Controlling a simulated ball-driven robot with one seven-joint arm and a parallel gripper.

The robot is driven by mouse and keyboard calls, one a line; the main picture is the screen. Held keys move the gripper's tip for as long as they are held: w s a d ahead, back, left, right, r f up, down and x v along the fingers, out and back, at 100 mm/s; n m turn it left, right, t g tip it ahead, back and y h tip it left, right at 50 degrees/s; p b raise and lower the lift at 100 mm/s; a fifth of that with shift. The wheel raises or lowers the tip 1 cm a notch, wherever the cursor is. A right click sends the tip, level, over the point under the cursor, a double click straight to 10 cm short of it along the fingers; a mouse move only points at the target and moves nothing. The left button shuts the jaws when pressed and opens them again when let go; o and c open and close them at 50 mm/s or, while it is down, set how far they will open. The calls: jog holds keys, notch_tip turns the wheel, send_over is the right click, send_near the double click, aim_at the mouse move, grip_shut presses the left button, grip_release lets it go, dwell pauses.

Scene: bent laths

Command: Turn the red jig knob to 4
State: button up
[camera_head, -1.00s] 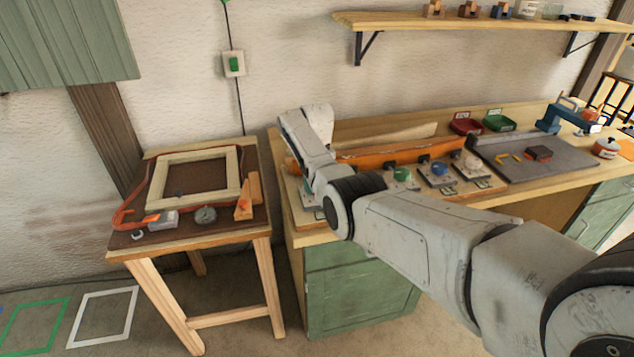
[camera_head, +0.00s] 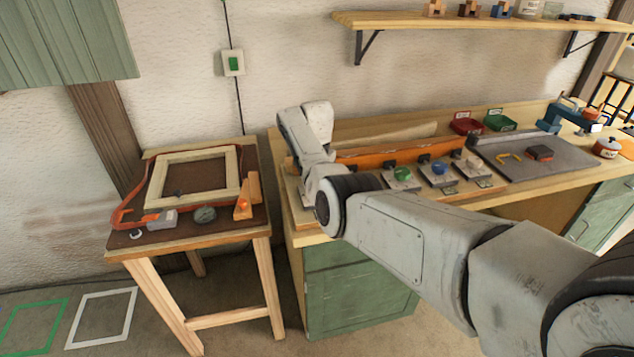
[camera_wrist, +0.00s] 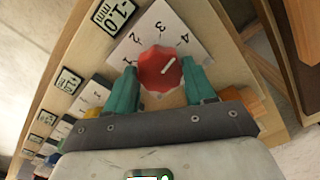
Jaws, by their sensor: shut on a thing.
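The red jig knob (camera_wrist: 156,73) sits on a white dial plate (camera_wrist: 160,38) marked 1, 2, 3 and 4 in the wrist view. Its white pointer line slants up and to the right, roughly toward the 4. My gripper (camera_wrist: 161,68) has its two teal fingers on either side of the knob, shut on it. In the head view my arm hides the red knob and my gripper's fingers.
A green knob (camera_head: 403,174), a blue knob (camera_head: 439,168) and a pale knob (camera_head: 474,162) stand in a row to the right, before an orange lath (camera_head: 372,158). A side table (camera_head: 190,243) with a wooden frame (camera_head: 196,159) stands at left.

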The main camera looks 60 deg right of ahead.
jog(key=shift+r+m, duration=0.1)
jog(key=shift+m, duration=0.9)
jog(key=o, duration=1)
notch_tip(320, 180, up, 11)
jog(key=shift+f+b, duration=0.15)
jog(key=shift+b, duration=0.55)
